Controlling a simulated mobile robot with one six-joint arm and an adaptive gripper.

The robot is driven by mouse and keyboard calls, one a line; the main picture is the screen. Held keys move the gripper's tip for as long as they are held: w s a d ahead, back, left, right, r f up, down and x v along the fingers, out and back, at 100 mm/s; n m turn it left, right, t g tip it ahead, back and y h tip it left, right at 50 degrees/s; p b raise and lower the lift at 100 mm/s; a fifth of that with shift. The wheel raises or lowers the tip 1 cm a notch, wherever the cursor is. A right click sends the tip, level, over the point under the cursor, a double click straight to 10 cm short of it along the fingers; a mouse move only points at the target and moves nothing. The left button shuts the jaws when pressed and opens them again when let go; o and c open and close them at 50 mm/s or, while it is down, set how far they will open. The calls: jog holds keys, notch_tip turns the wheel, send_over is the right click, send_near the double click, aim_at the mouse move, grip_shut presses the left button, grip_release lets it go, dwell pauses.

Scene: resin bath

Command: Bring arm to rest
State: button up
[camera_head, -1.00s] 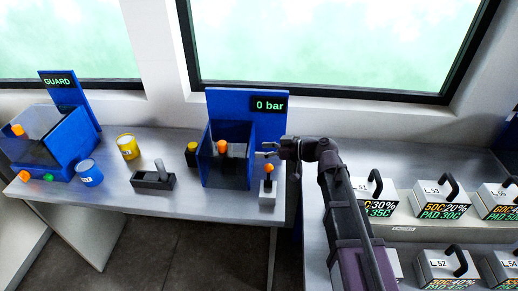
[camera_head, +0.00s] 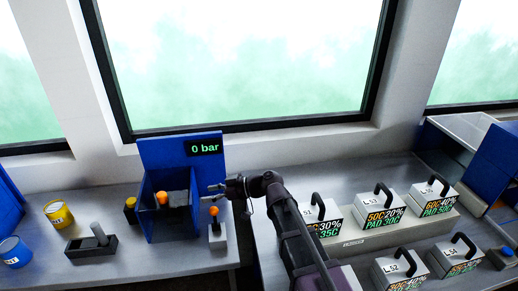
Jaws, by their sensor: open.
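My gripper (camera_head: 212,192) is open and empty. It is at the end of my dark arm, to the right of the blue box with the "0 bar" display (camera_head: 205,147). The gripper points left, near the box's right side and above the small lever with an orange knob (camera_head: 214,212). I cannot tell whether it touches the box. My arm comes up from the bottom of the picture, in front of part of the right bench.
Several labelled white blocks with black handles (camera_head: 384,211) stand right of my arm. A yellow tin (camera_head: 58,213), a blue tin (camera_head: 15,251) and a black holder with a grey lever (camera_head: 92,243) stand on the left bench (camera_head: 130,268). Blue bins (camera_head: 492,165) are at far right.

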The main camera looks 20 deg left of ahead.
jog(key=shift+r, duration=0.1)
notch_tip(320, 180, up, 9)
jog(key=p, duration=0.9)
jog(key=shift+r, duration=0.15)
jog(key=shift+r+p, duration=0.35)
jog(key=shift+p, duration=0.25)
